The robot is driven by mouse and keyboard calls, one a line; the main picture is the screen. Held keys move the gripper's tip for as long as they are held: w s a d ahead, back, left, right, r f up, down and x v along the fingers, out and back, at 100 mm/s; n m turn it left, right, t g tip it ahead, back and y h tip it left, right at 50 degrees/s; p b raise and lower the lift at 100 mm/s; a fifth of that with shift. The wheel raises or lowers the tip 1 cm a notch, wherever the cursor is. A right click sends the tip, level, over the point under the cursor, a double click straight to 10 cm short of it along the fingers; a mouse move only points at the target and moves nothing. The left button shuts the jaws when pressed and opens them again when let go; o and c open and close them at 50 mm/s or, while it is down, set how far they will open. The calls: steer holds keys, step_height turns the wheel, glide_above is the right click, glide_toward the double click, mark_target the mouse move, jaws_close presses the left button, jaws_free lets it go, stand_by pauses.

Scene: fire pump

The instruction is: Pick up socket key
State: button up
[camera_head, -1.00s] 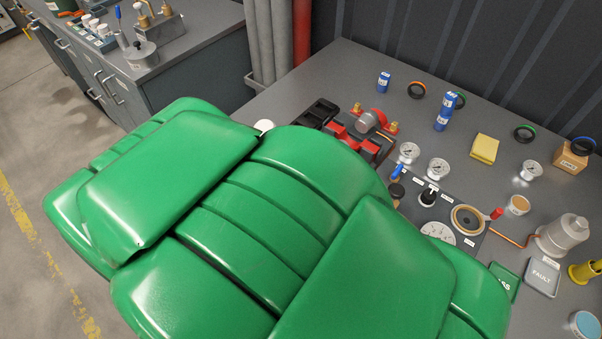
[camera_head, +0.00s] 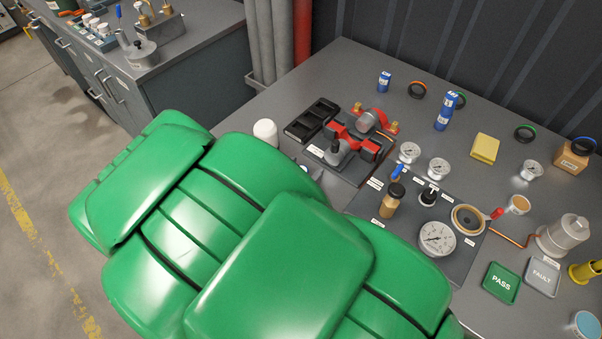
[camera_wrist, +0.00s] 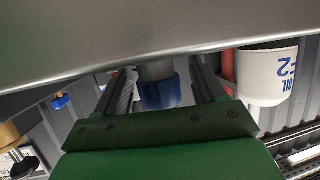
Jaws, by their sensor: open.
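I cannot surely pick out the socket key in either view. In the wrist view my gripper (camera_wrist: 161,76) is open, with a finger on each side of a gap. A blue part (camera_wrist: 160,93) with a grey upper section shows in the gap; I cannot tell what it is, how far off it is, or whether a finger touches it. In the head view my green arm covers the front of the bench and hides my gripper.
The grey bench (camera_head: 325,75) holds a red and black device (camera_head: 352,135), a black tray (camera_head: 312,120), a white-topped item (camera_head: 265,131), a pressure gauge (camera_head: 437,239), a tan item with a black top (camera_head: 391,201) and a yellow block (camera_head: 485,148). A white container (camera_wrist: 267,72) stands close right in the wrist view.

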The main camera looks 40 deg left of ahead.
steer(key=shift+w+a+f, duration=0.1)
steer(key=shift+w+f, duration=0.05)
steer(key=shift+w, duration=0.15)
steer(key=shift+c, duration=0.4)
steer(key=c, duration=1)
